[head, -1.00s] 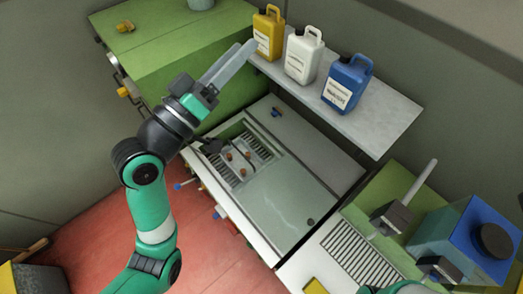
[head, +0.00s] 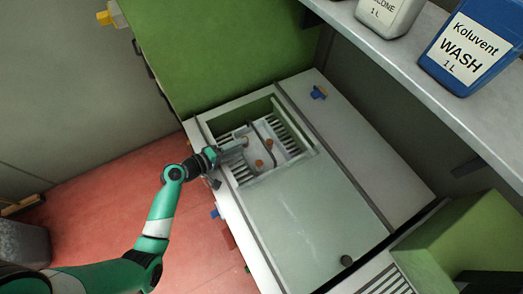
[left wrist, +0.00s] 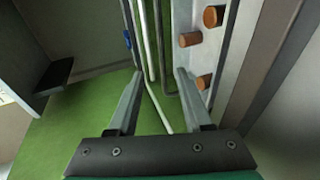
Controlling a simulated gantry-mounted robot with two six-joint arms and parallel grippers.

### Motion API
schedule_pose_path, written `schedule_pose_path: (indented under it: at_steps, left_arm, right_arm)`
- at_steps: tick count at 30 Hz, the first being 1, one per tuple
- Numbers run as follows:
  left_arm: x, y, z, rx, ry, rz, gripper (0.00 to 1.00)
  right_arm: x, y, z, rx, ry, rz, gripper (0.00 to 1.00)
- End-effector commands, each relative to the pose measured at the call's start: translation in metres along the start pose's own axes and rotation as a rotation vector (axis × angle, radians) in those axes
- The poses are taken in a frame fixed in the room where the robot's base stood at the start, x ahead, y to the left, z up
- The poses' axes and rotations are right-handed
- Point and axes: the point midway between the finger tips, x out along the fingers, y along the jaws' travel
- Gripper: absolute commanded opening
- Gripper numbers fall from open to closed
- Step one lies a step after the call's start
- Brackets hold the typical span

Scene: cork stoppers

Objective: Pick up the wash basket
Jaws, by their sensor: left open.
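The wash basket (head: 262,165) is a pale open tray with several brown corks in it and a dark bar across its middle. It sits in the recessed opening of the washing unit (head: 300,230). In the left wrist view its pale wall (left wrist: 190,63) with corks stands just right of the fingertips. My left gripper (head: 238,149) reaches over the basket's left side. In the left wrist view the gripper (left wrist: 160,75) is open, with thin rods (left wrist: 152,45) between and beyond its fingers. I cannot tell whether it touches them. My right gripper is not in view.
Slatted racks (head: 284,131) flank the basket in the opening. A glass cover (head: 310,220) with a dark knob lies in front. A green cabinet (head: 220,50) stands behind. A shelf (head: 420,85) with a blue wash canister (head: 470,45) overhangs at the right.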

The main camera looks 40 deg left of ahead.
Motion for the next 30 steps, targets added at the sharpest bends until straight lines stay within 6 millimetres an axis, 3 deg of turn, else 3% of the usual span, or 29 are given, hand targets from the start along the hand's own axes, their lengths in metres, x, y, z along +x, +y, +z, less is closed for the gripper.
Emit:
schedule_pose_path:
  at_steps: [6,14,21,30]
  left_arm:
    - [0.043,-0.002,0.001,0.003,-0.003,0.001,0.50]
    - [0.055,-0.002,0.001,0.003,-0.002,0.001,0.50]
    - [0.095,-0.006,0.001,0.004,-0.003,0.002,0.50]
    - [0.102,-0.004,0.000,0.002,0.000,0.001,0.50]
  right_arm:
    - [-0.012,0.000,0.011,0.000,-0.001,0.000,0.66]
    - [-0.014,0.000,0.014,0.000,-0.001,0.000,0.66]
    - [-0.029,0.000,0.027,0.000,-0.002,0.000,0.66]
    - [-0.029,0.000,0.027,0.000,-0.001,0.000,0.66]
